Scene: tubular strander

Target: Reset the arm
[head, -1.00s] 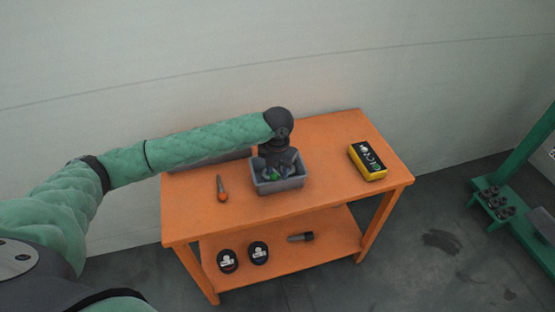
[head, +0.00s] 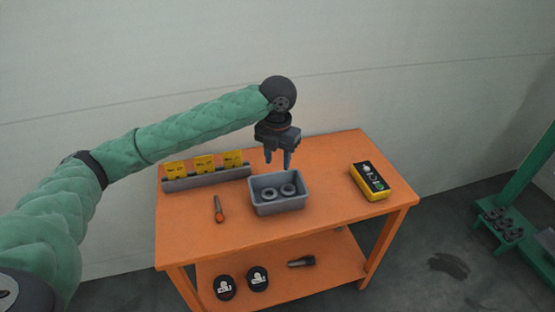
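My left arm reaches in from the left, and its dark gripper (head: 278,160) hangs above the back of a grey bin (head: 279,208) on the orange table. Its two fingers point down, apart, with nothing seen between them. The fingertips are clear of the bin. Two grey rings (head: 269,195) lie inside the bin. My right gripper is not in view.
The orange table (head: 330,165) also bears a grey rack with yellow cards (head: 204,163), an orange-ended tool (head: 220,215) and a yellow device (head: 370,181). Its lower shelf (head: 335,258) holds two black round items and a dark cylinder. A green frame (head: 515,200) stands at right.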

